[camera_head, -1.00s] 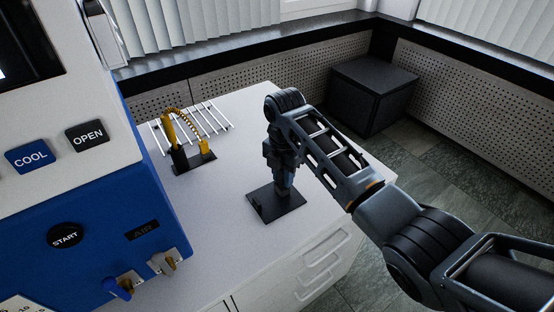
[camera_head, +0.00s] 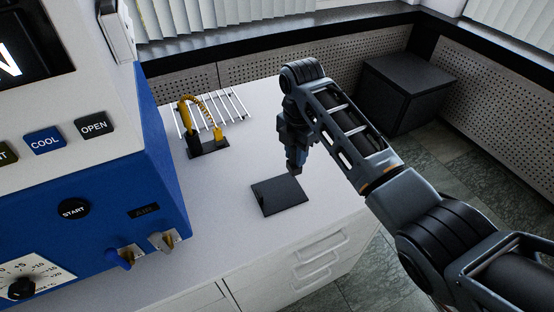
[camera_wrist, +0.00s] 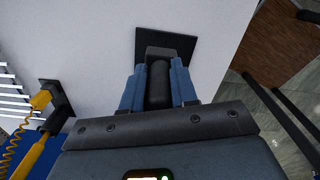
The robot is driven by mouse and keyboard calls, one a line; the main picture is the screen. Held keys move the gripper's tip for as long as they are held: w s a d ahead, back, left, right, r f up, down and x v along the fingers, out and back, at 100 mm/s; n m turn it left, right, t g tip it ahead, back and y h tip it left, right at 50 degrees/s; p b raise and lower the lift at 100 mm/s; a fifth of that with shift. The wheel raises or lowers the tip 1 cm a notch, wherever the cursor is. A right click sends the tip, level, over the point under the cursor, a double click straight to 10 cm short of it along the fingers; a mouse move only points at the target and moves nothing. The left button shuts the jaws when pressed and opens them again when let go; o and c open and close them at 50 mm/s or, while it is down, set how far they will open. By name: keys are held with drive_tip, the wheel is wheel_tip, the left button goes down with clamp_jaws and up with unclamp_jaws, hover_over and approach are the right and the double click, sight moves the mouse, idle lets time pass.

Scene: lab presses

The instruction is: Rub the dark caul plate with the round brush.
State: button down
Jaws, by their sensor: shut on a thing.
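The dark caul plate (camera_head: 283,200) is a flat dark square lying on the light worktop, and it also shows in the wrist view (camera_wrist: 187,46). My gripper (camera_head: 294,164) is over the plate's far edge, apparently raised a little above it. In the wrist view its blue fingers (camera_wrist: 158,88) are shut around a dark, rounded cylinder (camera_wrist: 158,80), which I take to be the round brush. Its bristles are hidden, so I cannot tell whether it touches the plate.
The blue-and-white press (camera_head: 110,205) with buttons and knobs stands at the left. A yellow coiled-hose tool (camera_head: 187,113) sits on a black stand, before a rack of white bars (camera_head: 236,104). The worktop (camera_head: 225,225) around the plate is clear. A dark cabinet (camera_head: 405,90) stands behind.

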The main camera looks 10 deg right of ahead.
drive_tip(key=shift+r, duration=0.9)
